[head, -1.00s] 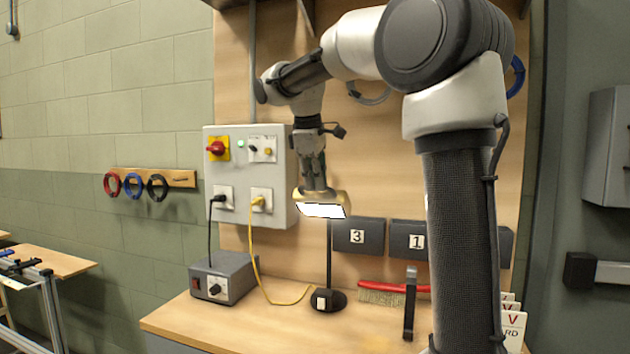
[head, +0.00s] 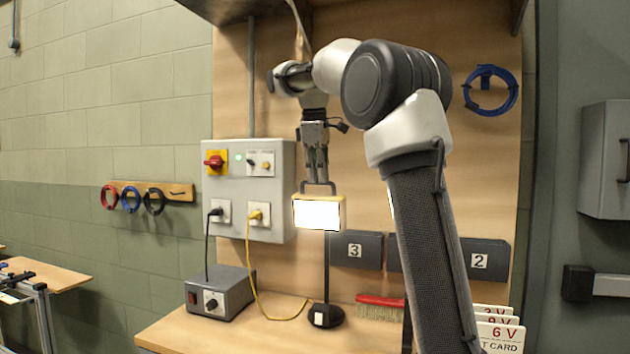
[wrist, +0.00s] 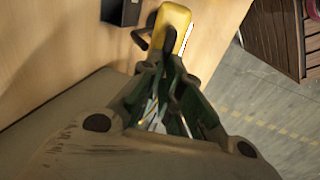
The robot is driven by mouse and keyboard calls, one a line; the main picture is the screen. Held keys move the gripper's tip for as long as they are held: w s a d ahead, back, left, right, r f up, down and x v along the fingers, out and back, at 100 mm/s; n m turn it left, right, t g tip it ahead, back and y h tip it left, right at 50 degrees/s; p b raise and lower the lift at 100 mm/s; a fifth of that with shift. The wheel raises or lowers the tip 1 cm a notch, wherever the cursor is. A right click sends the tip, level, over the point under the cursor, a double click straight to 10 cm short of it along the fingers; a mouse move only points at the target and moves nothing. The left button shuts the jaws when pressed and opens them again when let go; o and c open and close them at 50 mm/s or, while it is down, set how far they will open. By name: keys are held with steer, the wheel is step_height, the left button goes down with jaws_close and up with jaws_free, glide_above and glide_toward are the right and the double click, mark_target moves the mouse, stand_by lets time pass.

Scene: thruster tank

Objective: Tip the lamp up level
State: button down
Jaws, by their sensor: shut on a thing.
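The lamp (head: 319,212) is a yellow-framed box with a bright white face, on a thin dark post with a round black base on the bench. In the head view its face now points toward the camera and looks about upright. A dark handle loop stands on top of it. My gripper (head: 318,180) reaches down from above and is shut on the handle. In the wrist view the yellow lamp housing (wrist: 172,28) lies just past the fingertips of my gripper (wrist: 160,62), with the dark handle beside them. The fingers partly hide the handle.
A grey control panel (head: 223,185) is on the wall left of the lamp. A red-handled brush (head: 378,300), numbered bins (head: 357,250) and voltage cards (head: 498,335) are to the right.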

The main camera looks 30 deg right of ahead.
steer(key=shift+w+d, duration=1)
steer(key=shift+d, duration=0.1)
steer(key=shift+w+d, duration=0.1)
steer(key=c, duration=1.8)
jaws_free()
steer(key=o, duration=0.6)
steer(key=shift+w+d+f, duration=0.2)
steer(key=shift+w+d, duration=0.1)
steer(key=shift+d, duration=0.05)
steer(key=shift+c, duration=0.2)
steer(key=shift+s+a+r, duration=0.1)
steer(key=shift+a+r, duration=0.05)
steer(key=shift+c, duration=0.6)
